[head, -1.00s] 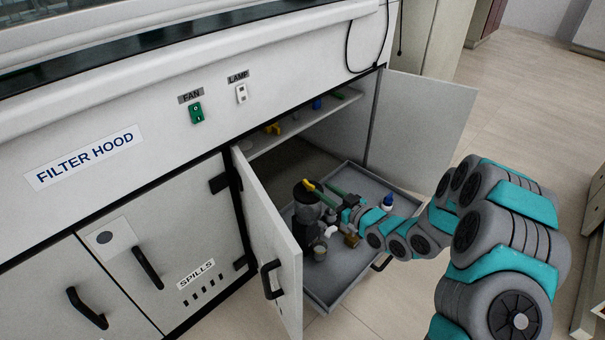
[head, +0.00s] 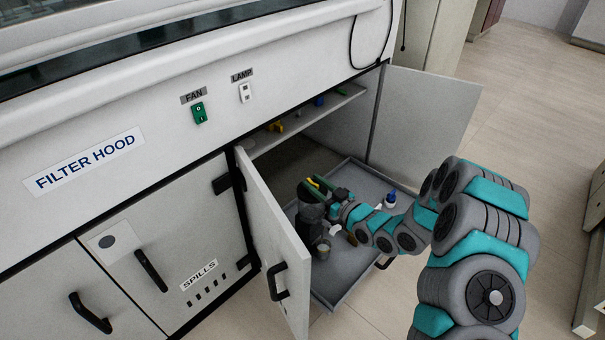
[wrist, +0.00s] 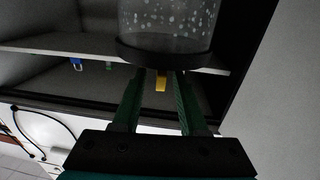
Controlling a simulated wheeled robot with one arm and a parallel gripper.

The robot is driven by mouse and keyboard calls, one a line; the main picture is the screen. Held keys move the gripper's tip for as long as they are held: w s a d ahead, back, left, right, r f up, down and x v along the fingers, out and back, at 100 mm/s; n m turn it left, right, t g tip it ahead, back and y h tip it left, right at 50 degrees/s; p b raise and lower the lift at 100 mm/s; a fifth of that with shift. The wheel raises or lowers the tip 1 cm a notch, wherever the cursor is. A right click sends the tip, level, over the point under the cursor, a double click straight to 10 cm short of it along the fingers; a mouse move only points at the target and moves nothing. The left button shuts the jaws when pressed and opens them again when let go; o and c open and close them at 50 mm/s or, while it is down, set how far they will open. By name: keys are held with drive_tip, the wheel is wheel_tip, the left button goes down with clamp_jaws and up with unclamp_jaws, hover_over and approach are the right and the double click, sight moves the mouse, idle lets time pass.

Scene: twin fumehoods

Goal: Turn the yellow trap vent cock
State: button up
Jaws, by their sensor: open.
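The yellow trap vent cock (head: 315,184) stands on top of the dark-looking trap vessel (head: 311,211) in the pulled-out tray. My gripper (head: 318,184) reaches in from the right, with its green fingers on either side of the cock. In the wrist view, which looks upside down, the clear, droplet-specked vessel (wrist: 168,22) with its dark lid rim shows at the top. The yellow cock (wrist: 161,80) shows between the two fingers of my gripper (wrist: 160,85). The gripper is open, with gaps beside the cock; I cannot tell whether either finger touches it.
The grey tray (head: 340,288) also holds small containers and a white bottle with a blue cap (head: 390,200). An open cabinet door (head: 272,235) stands close on the left, another (head: 428,120) at the right. A shelf (head: 305,120) with small coloured items lies behind.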

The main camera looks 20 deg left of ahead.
drive_tip(key=shift+x, duration=2.7)
clamp_jaws()
